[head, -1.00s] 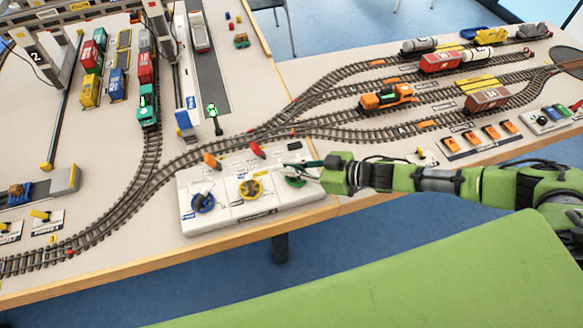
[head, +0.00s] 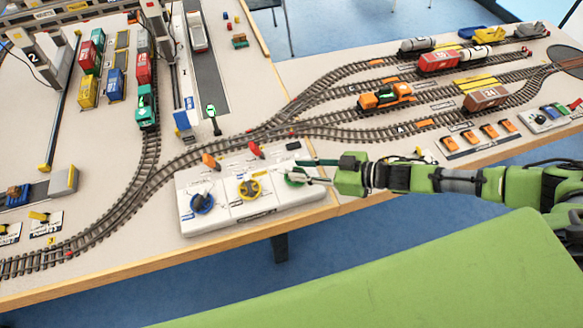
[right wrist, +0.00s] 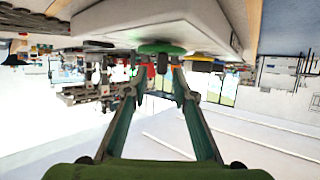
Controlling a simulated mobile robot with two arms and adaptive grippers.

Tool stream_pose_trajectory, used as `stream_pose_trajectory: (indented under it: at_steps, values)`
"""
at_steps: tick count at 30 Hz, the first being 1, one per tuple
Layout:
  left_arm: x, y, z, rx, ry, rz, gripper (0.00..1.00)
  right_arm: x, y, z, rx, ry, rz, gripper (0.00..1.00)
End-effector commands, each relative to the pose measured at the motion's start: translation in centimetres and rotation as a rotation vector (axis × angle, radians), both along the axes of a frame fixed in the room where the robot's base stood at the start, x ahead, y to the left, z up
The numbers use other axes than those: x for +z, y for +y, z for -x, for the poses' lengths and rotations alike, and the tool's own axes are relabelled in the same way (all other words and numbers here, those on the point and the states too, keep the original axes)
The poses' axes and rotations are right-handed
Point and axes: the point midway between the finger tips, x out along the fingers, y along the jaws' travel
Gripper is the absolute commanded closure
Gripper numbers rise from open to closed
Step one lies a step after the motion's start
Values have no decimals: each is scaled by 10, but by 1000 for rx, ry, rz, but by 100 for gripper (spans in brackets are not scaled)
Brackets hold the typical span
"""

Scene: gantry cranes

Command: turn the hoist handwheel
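The white control panel (head: 270,207) on the table edge carries three handwheels: a blue one (head: 202,204), a yellow one (head: 255,190) and a green one (head: 291,180). Their labels are too small to read, so I cannot tell which is the hoist's. My right gripper (head: 303,171) reaches in from the right at the green wheel and partly hides it. In the right wrist view the green wheel (right wrist: 162,48) lies just past the tips of my spread, empty fingers (right wrist: 159,75); contact cannot be told. My left gripper is out of view.
Orange (head: 210,160) and red (head: 256,149) levers stand at the panel's back edge. Train tracks with wagons and an orange locomotive (head: 388,97) lie behind and right. Blue floor is open in front of the table.

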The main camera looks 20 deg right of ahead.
Motion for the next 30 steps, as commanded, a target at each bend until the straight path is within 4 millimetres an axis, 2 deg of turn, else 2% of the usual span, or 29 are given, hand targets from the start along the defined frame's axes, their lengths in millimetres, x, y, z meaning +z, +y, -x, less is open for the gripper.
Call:
stream_pose_trajectory:
  at_steps: [1, 6, 12, 30]
  values:
    - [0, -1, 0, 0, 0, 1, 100, 3, -11, 8, -2, 3, 4, 75]
    - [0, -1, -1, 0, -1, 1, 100, 17, -36, 27, -1, 3, 4, 75]
    - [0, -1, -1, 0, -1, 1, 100, 27, -54, 41, 0, 2, 1, 75]
    - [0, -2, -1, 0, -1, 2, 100, 30, -58, 44, 1, 0, 0, 75]
